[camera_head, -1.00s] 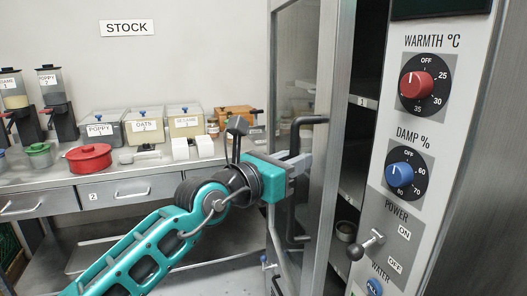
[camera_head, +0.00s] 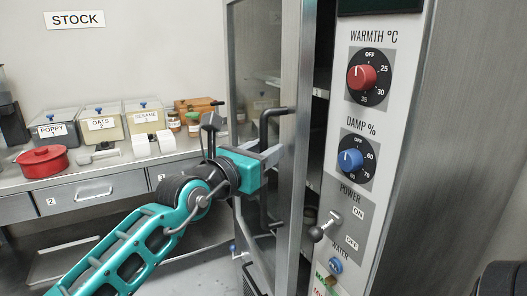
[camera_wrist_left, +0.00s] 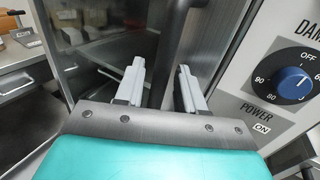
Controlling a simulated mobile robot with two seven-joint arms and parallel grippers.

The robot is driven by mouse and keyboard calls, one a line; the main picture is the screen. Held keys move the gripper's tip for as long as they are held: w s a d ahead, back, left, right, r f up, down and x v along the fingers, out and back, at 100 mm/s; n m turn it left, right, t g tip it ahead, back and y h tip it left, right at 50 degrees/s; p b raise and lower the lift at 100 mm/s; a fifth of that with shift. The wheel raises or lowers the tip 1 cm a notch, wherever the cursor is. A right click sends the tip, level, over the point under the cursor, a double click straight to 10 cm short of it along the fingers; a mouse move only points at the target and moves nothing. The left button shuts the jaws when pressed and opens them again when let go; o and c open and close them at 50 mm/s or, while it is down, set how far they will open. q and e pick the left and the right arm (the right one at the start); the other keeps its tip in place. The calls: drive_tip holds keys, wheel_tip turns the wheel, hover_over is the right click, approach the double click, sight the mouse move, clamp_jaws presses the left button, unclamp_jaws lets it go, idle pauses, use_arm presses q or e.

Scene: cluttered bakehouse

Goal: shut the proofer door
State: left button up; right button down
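The proofer door (camera_head: 294,150), a steel frame with a glass pane, stands ajar. A dark gap with shelves shows between its edge and the control panel (camera_head: 345,120). A black bar handle (camera_head: 264,135) is on the door's face; it also shows in the left wrist view (camera_wrist_left: 172,40). My left gripper (camera_head: 272,160) is at the handle. In the left wrist view its two grey fingers (camera_wrist_left: 160,88) are apart with the bar between them, and gaps show beside the bar. My right gripper is not in view.
The panel carries a red warmth knob (camera_head: 362,77), a blue damp knob (camera_head: 350,160) and a power lever (camera_head: 324,227) jutting out near the door edge. At left, a counter (camera_head: 100,177) holds labelled bins, jars and a red pot (camera_head: 43,161).

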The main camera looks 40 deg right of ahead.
use_arm(q)
drive_tip(key=shift+a, duration=0.1)
drive_tip(key=v, duration=1.2)
drive_tip(key=shift+a, duration=0.4)
drive_tip(key=shift+s, duration=0.1)
